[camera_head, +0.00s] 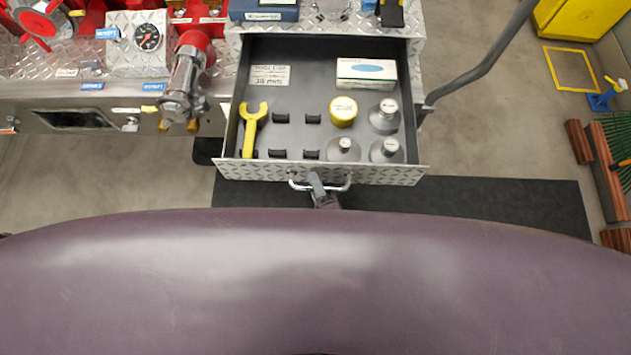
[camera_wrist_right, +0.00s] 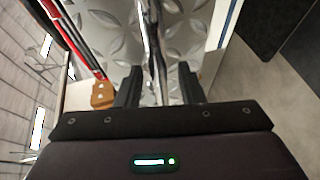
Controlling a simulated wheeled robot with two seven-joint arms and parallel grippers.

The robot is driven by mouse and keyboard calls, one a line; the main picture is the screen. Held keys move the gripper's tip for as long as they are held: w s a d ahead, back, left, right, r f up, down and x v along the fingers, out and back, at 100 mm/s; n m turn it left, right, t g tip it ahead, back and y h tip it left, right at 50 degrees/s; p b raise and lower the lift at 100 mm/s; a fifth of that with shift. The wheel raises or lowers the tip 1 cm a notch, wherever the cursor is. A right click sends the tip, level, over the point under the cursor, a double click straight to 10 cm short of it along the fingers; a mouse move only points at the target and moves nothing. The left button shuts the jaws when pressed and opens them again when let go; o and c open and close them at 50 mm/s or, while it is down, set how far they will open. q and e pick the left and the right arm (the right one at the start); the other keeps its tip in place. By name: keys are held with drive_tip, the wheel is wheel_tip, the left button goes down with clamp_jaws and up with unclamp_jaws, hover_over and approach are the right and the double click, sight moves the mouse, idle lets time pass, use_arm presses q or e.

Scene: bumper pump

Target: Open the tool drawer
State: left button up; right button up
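The tool drawer (camera_head: 300,172) is pulled out from the diamond-plate cabinet, and its inside shows from above. Its silver bar handle (camera_head: 340,187) is on the front panel. My right gripper (camera_head: 318,182) is at the middle of this handle. In the right wrist view, the two black fingers of my right gripper (camera_wrist_right: 160,85) stand apart, with the handle bar (camera_wrist_right: 153,45) running between them and a visible gap. The drawer front (camera_wrist_right: 190,45) shows its diamond pattern behind. My left gripper is not in view.
The drawer holds a yellow wrench (camera_head: 251,130), a white-and-teal box (camera_head: 366,72), a yellow-capped can (camera_head: 343,111) and several grey bottles. A valve fitting (camera_head: 183,90) and a gauge (camera_head: 148,38) are at left. A bent grey pipe (camera_head: 480,68) is at right.

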drive_tip(key=b+v, duration=0.1)
drive_tip(key=v, duration=0.6)
drive_tip(key=shift+s+d, duration=0.15)
drive_tip(key=shift+s, duration=0.2)
drive_tip(key=d+f+m+g+h+b, duration=0.1)
drive_tip(key=d+f+m+g, duration=0.2)
drive_tip(key=f, duration=0.5)
drive_tip(key=d+f+m+g+h+b, duration=0.1)
drive_tip(key=d+f+m+h, duration=0.1)
drive_tip(key=d+f, duration=0.4)
drive_tip(key=d+f+m+g+h+b, duration=0.1)
drive_tip(key=d+f+m+g, duration=0.2)
drive_tip(key=f, duration=0.6)
drive_tip(key=s+d+f+m+g+h, duration=0.1)
drive_tip(key=s+d+f+m+g, duration=0.2)
drive_tip(key=s+f, duration=0.4)
drive_tip(key=s+d+f+m+g+h+b, duration=0.1)
drive_tip(key=s+d+f+m+g, duration=0.2)
drive_tip(key=s+d+f+m, duration=0.3)
drive_tip(key=s+f+m, duration=0.1)
drive_tip(key=s+m, duration=0.1)
drive_tip(key=s, duration=0.2)
drive_tip(key=shift+s+f+g, duration=0.25)
drive_tip(key=shift+f+g, duration=0.05)
drive_tip(key=shift+f, duration=0.1)
